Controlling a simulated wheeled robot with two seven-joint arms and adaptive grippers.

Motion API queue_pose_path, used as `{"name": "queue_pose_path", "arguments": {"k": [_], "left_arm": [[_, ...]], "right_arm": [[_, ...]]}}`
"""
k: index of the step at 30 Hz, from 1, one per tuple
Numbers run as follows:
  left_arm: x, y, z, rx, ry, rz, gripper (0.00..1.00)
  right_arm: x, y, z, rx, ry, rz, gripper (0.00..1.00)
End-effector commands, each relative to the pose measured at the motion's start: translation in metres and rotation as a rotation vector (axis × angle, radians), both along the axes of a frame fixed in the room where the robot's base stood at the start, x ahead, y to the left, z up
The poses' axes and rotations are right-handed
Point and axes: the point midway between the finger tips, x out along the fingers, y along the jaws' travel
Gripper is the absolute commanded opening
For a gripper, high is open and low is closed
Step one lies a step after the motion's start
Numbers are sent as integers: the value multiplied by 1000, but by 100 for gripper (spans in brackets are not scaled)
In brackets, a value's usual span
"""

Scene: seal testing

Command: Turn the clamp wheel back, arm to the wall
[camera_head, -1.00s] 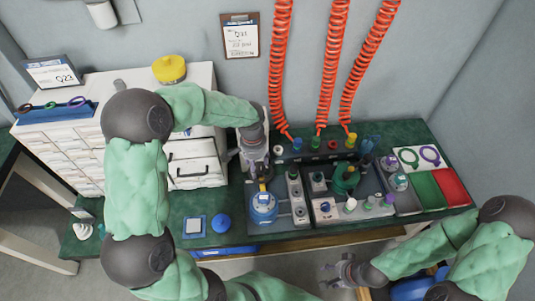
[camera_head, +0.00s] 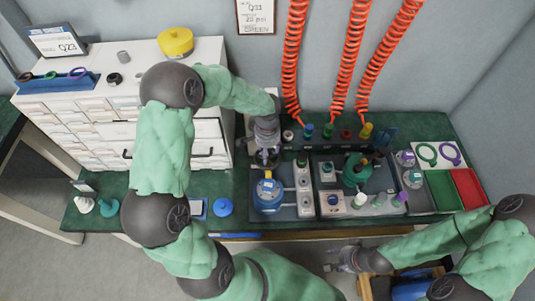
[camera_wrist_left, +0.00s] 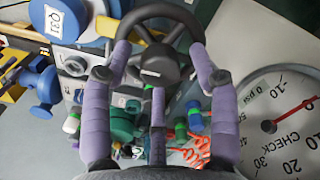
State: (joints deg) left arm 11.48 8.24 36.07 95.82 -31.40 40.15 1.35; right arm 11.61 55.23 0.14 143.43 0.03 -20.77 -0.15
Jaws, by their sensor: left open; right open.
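The clamp wheel (camera_wrist_left: 160,62) is a dark spoked ring with a round hub, large at the top middle of the left wrist view. In the head view it shows as a dark ring (camera_head: 266,159) just behind the blue unit (camera_head: 268,194). My left gripper (camera_wrist_left: 160,52) is open, its purple fingers on both sides of the wheel's hub. Whether they touch the rim I cannot tell. In the head view my left gripper (camera_head: 265,148) hangs over the wheel. My right gripper (camera_head: 343,264) is open and empty, low in front of the bench. I cannot make out the clamp arm clearly.
A pressure gauge (camera_wrist_left: 292,122) stands close to the right of the left fingers. A green fixture (camera_head: 356,170) and several coloured fittings stand to the right. Red coiled hoses (camera_head: 346,68) hang at the back wall. A white drawer cabinet (camera_head: 85,105) stands left.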

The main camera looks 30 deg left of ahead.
Motion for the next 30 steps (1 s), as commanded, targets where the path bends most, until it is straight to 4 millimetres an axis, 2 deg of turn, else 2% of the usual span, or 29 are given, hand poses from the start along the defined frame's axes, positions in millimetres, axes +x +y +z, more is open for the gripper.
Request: {"name": "queue_pose_path", "arguments": {"k": [3, 13, 14, 18, 20, 30], "left_arm": [[0, 0, -9, 0, -1, 0, 60], [0, 0, -11, 0, -1, 0, 60], [0, 0, -11, 0, -1, 0, 55], [0, 0, -11, 0, -1, 0, 15], [0, 0, -11, 0, -1, 0, 0], [4, 0, -11, 0, 0, 14, 0]], "right_arm": [[0, 0, -4, 0, 0, 0, 49], [0, 0, -4, 0, 0, 0, 49], [0, 0, -4, 0, 0, 0, 49], [0, 0, -4, 0, 0, 0, 49], [0, 0, -4, 0, 0, 0, 49], [0, 0, -3, 0, 0, 0, 49]]}}
